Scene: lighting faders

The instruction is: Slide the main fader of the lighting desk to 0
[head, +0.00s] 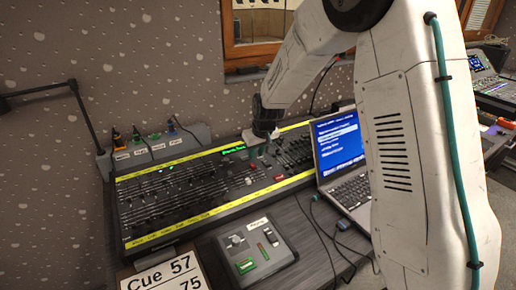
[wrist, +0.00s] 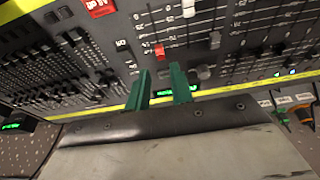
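The lighting desk (head: 190,185) is a long dark console with yellow strips along its edges. In the wrist view, a red fader cap (wrist: 159,50) sits in a slot of the desk's middle section, and a white cap (wrist: 188,8) stands farther up. Labels are too small to tell which is the main fader. My gripper (wrist: 160,72) has two green fingers spread apart with nothing between them. The red cap shows just past the fingertips, roughly between them; contact cannot be told. In the head view, my gripper (head: 260,138) hangs over the desk's back middle.
A laptop (head: 345,160) stands to the right of the desk. A small control box (head: 262,250) and a "Cue 57" sign (head: 165,275) lie in front. Several labelled plugs (head: 145,145) stand behind the desk's left part. Other fader caps (wrist: 204,72) sit close to my right finger.

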